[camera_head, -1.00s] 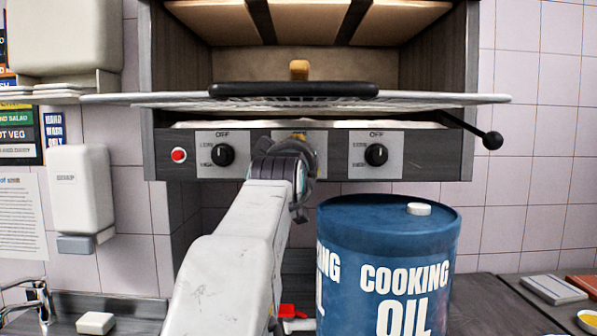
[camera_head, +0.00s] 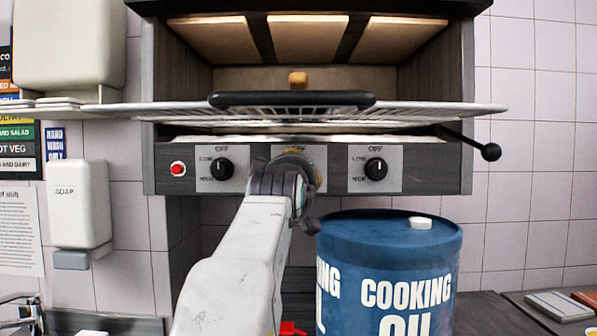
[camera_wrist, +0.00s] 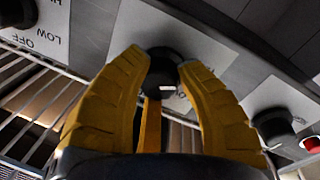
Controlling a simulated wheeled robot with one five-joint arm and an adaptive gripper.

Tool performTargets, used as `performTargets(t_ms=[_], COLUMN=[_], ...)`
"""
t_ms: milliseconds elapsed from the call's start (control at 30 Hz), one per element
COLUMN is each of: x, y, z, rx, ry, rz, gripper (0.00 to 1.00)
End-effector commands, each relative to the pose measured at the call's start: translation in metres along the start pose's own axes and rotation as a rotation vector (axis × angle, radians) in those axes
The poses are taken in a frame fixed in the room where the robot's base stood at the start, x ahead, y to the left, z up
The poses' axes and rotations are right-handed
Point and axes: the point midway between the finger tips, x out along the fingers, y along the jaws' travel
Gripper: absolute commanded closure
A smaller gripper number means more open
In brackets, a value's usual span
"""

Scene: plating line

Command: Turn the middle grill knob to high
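The middle grill knob (camera_wrist: 162,68) is black and sits on a pale label plate. In the wrist view it lies between the tips of my gripper's (camera_wrist: 163,70) yellow fingers, one on each side. I see no clear gap between fingers and knob, but cannot tell whether they press on it. In the head view my gripper (camera_head: 299,160) and wrist cover the middle knob, so its setting is hidden. The left knob (camera_head: 222,169) and right knob (camera_head: 376,169) stand uncovered, under OFF labels with LOW and HIGH marks beside them.
The grill rack (camera_head: 430,107) with a black handle (camera_head: 292,99) juts out just above the knobs. A black lever (camera_head: 490,152) sticks out right. A blue cooking oil drum (camera_head: 388,260) stands right of my arm. A red button (camera_head: 178,168) is left of the knobs.

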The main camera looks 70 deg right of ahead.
Motion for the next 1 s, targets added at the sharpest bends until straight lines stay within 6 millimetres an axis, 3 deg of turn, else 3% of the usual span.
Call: performTargets(t_ms=[300,667,1000], x=[0.000,-0.004,-0.050], y=[0.000,0.000,0.001], z=[0.000,0.000,-0.001], rx=[0.000,0.001,0.001], ry=[0.000,0.000,0.002], rz=[-0.001,0.000,0.001], gripper=[0.39,0.39,0.39])
